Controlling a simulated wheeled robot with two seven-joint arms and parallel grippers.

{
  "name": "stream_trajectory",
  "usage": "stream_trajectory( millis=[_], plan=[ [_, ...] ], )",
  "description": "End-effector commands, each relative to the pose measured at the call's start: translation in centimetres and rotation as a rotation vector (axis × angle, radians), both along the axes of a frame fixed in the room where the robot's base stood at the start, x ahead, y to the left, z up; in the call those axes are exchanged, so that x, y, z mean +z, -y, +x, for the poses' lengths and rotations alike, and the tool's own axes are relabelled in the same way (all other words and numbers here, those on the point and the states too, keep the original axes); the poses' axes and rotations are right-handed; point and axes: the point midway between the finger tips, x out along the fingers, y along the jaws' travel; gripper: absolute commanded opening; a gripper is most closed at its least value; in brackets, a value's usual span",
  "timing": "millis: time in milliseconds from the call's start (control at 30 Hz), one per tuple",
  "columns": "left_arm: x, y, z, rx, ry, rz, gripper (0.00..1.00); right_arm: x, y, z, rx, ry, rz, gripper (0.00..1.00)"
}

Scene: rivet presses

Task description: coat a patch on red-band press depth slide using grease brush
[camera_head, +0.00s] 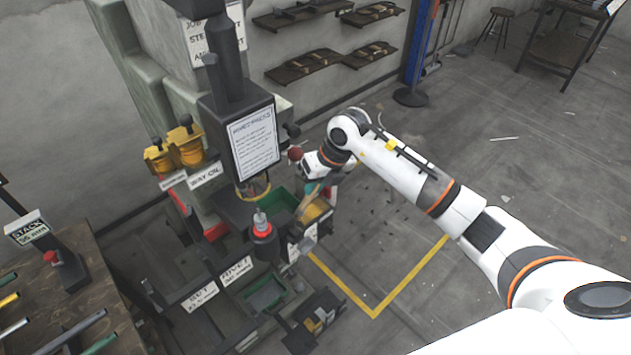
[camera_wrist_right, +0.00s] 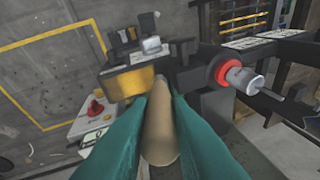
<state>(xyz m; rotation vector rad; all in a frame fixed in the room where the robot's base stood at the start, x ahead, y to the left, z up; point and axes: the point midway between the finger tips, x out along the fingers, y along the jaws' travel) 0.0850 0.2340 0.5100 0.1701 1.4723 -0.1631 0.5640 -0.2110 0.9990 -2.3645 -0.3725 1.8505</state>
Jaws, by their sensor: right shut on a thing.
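The press (camera_head: 232,130) stands left of my right arm. A red band (camera_head: 262,229) circles a dark post with a metal tip at its front; the red band also shows right of centre in the right wrist view (camera_wrist_right: 226,72). My right gripper (camera_head: 312,190) is at the press's right side; in the right wrist view its teal fingers (camera_wrist_right: 160,100) are shut on a tan, rounded handle, the grease brush (camera_wrist_right: 160,140). The bristles are hidden. A yellow block (camera_wrist_right: 130,82) lies just beyond the fingertips. I cannot tell which part is the depth slide. My left gripper is out of view.
Yellow oil cups (camera_head: 187,145) and a WAY OIL label (camera_head: 206,175) are on the press's left. A bench (camera_head: 85,290) with tools is at lower left. Shelves (camera_head: 305,65) hang behind.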

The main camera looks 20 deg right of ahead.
Motion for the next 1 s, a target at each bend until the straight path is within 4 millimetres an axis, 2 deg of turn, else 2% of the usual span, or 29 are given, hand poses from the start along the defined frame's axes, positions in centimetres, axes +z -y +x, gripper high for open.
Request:
stream_trajectory(
  millis=[533,1000],
  plan=[
    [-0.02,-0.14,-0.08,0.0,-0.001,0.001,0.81,0.0,0.01,0.01,0.0,0.0,0.0,0.0],
    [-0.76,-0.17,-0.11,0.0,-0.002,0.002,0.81,-0.91,0.03,0.03,0.0,0.001,0.0,0.0]
  ],
)
